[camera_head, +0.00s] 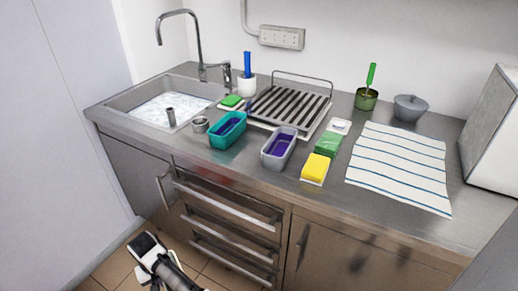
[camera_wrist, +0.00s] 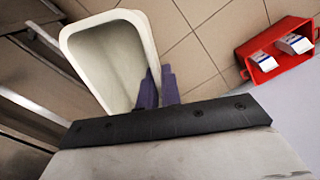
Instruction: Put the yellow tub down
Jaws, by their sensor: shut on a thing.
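A pale, cream-yellow tub (camera_wrist: 105,22) shows in the wrist view, open side toward the camera and empty inside. It is the only tub there that could be the yellow one. My gripper (camera_wrist: 158,78) has its purple fingers shut on the tub's right wall near the rim. The tub hangs tilted over or in front of the tiled floor. The head view shows only part of my arm at the bottom edge; the held tub cannot be made out there.
The steel counter (camera_head: 265,180) carries a sink (camera_head: 165,98), a teal tub (camera_head: 228,130), a grey tub (camera_head: 279,147), a yellow block (camera_head: 316,168), a slatted rack (camera_head: 290,105) and a striped towel (camera_head: 400,165). Drawer handles jut out below. A red crate (camera_wrist: 256,45) stands on the floor.

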